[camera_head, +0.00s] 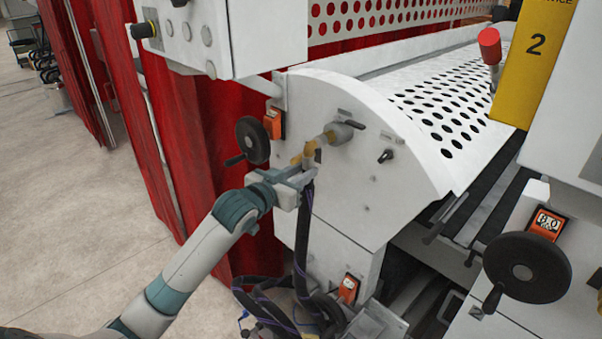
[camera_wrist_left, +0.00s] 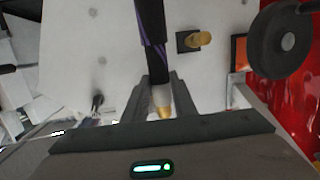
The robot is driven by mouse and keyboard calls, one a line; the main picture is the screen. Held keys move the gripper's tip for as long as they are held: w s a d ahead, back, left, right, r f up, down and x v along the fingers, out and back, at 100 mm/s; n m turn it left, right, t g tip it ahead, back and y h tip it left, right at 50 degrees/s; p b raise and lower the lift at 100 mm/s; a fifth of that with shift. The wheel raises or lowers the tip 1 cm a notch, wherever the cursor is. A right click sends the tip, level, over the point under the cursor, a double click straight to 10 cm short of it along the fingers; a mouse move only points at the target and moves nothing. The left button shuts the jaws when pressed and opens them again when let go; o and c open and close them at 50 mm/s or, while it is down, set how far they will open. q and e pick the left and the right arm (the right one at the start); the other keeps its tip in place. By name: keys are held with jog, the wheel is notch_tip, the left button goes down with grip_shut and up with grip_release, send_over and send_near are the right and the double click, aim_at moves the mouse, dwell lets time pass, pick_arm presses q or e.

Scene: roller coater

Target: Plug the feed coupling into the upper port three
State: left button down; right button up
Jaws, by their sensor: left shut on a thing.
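My left gripper (camera_head: 305,178) is shut on the feed coupling, a brass fitting (camera_head: 309,150) on a dark hose (camera_head: 302,235) that hangs below it. The coupling's brass end (camera_wrist_left: 162,98) also shows between the fingers in the wrist view, with the purple-striped hose (camera_wrist_left: 150,25) running up. In the head view a brass and grey fitting (camera_head: 344,132) projects from the white side panel just right of the coupling; I cannot tell whether they touch. Another brass stub (camera_wrist_left: 199,39) on a dark square shows in the wrist view. Port numbers are unreadable. My right gripper is out of view.
A black handwheel (camera_head: 252,140) with an orange counter (camera_head: 274,124) is left of the coupling. A small black knob (camera_head: 386,156) is to its right. A white control box (camera_head: 220,35) overhangs above. Red curtains (camera_head: 185,130) hang at left; several hoses bunch below.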

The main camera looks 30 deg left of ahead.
pick_arm(q)
jog(key=shift+w+d, duration=0.1)
jog(key=shift+w, duration=0.2)
jog(key=c, duration=1.4)
grip_release()
jog(key=shift+s, duration=0.15)
jog(key=shift+v, duration=8.6)
